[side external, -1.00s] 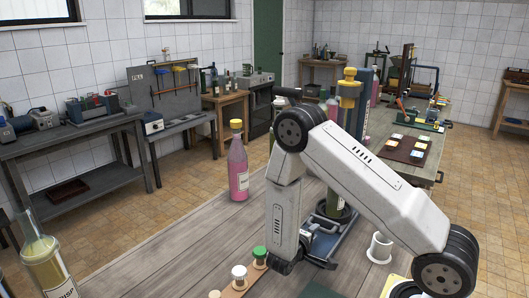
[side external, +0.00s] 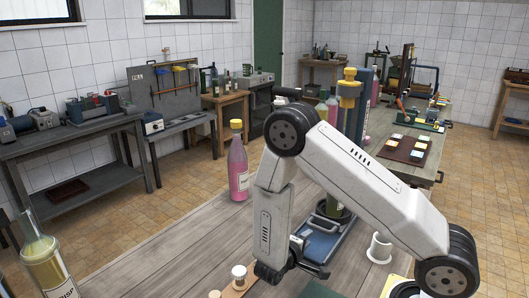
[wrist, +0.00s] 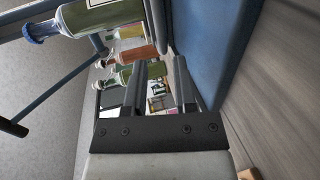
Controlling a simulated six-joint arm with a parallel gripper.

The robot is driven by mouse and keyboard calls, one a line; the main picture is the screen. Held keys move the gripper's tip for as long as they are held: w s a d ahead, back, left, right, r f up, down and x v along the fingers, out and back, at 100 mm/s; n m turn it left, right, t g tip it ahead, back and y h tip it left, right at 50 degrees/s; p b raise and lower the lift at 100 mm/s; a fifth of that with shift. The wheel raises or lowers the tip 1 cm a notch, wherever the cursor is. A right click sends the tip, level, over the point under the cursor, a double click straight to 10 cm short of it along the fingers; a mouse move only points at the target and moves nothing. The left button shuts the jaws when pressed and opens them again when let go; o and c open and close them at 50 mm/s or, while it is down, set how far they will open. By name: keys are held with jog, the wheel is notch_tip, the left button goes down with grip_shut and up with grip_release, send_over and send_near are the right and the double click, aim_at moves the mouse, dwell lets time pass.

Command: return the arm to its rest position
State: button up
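A large blue surface (wrist: 210,45) lies close to the right finger there. My arm is still bent, with its upper joint high and its forearm pointing down.
A pink bottle (side external: 238,172) stands on the bench left of my arm. A wooden strip with a white-capped vial (side external: 239,273) lies near my gripper. A large bottle (side external: 47,265) is at front left. The bench's left middle is clear.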

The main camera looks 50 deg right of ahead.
jog(key=shift+s+r+g+y, duration=0.2)
jog(key=shift+s+g+y, duration=0.1)
jog(key=shift+s+g, duration=0.2)
jog(key=s+a+g+y, duration=0.1)
jog(key=s+y, duration=0.1)
jog(key=s+a+r+m+g+y, duration=0.1)
jog(key=y, duration=0.1)
jog(key=shift+s+a+r+g, duration=0.2)
jog(key=shift+s+g, duration=0.2)
jog(key=a+y, duration=0.1)
jog(key=s+a+y, duration=0.1)
jog(key=a+y, duration=0.1)
jog(key=y, duration=0.1)
jog(key=shift+s+a+r, duration=0.35)
jog(key=shift+r, duration=0.05)
jog(key=w+a+r+n+t+y, duration=0.1)
jog(key=w+a+r+t+y, duration=0.2)
jog(key=a+r+t+y, duration=0.3)
jog(key=shift+w+a+r+y, duration=0.15)
jog(key=shift+w+a+y, duration=0.25)
jog(key=shift+a, duration=0.65)
